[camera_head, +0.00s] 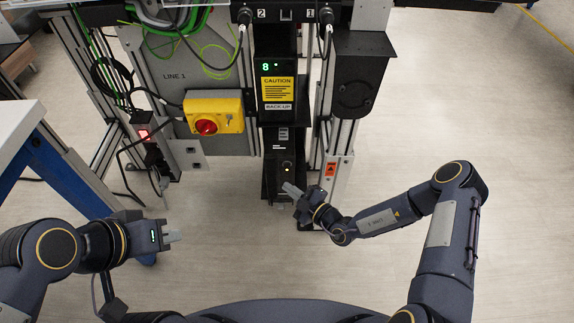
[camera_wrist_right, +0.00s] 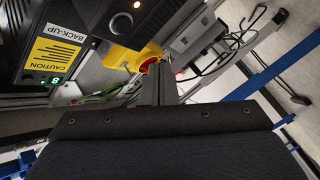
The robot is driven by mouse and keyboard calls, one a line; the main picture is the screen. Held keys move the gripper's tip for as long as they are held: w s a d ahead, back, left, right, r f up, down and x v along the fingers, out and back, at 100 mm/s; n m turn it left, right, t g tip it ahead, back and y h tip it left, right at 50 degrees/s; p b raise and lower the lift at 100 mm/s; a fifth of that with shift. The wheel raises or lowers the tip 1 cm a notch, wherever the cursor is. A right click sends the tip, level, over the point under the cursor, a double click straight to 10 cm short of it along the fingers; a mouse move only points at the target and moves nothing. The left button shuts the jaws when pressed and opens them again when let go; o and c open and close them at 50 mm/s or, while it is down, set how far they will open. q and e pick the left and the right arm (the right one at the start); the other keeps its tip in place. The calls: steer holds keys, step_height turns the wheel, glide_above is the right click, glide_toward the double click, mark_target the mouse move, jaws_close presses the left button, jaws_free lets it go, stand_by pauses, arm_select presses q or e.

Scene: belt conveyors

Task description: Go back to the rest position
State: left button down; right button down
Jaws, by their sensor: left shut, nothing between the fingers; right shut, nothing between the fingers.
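My left gripper (camera_head: 173,237) is at the lower left of the head view, shut and empty, pointing right over the floor. My right gripper (camera_head: 290,189) is in the middle of the head view, shut and empty. It is close in front of the lower part of the black machine column (camera_head: 277,138), near a small lit button (camera_head: 287,166); I cannot tell if it touches. In the right wrist view the shut fingers (camera_wrist_right: 158,75) point toward the yellow switch box (camera_wrist_right: 130,58), with the column's panel at the upper left.
A yellow box with a red rotary knob (camera_head: 206,127) is on the LINE 1 panel. A black box (camera_head: 360,75) hangs right of the column. A blue-legged table (camera_head: 20,130) stands at the left, near my left arm. The floor (camera_head: 450,110) at right is clear.

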steer(key=shift+r, duration=0.1)
stand_by(0.4)
steer(key=s+d+r+n+g+y, duration=0.1)
steer(key=s+r+n+g+y, duration=0.2)
steer(key=r+n, duration=0.75)
steer(key=s+d+r+n+g+y, duration=0.1)
steer(key=s+d+r+n+g, duration=0.2)
steer(key=r+n, duration=0.7)
steer(key=s+d+r+n+g+h, duration=0.25)
steer(key=s+n, duration=0.25)
steer(key=n, duration=0.3)
steer(key=s+d+r+n+g+h, duration=0.1)
steer(key=s+r+n+g+h, duration=0.1)
steer(key=s+r+n, duration=0.45)
steer(key=s+d+f+n+t+h, duration=0.1)
steer(key=s+d+n+t+h, duration=0.55)
steer(key=s+d+n, duration=0.75)
steer(key=w+a+r+n+g+p, duration=0.1)
steer(key=r+p, duration=1.2)
steer(key=w+a+r+n+g+h+p, duration=0.1)
steer(key=w+r+p, duration=0.1)
steer(key=r+p, duration=1)
steer(key=shift+w+r+h+p, duration=0.3)
steer(key=shift+r+p, duration=0.05)
steer(key=shift+p, duration=0.1)
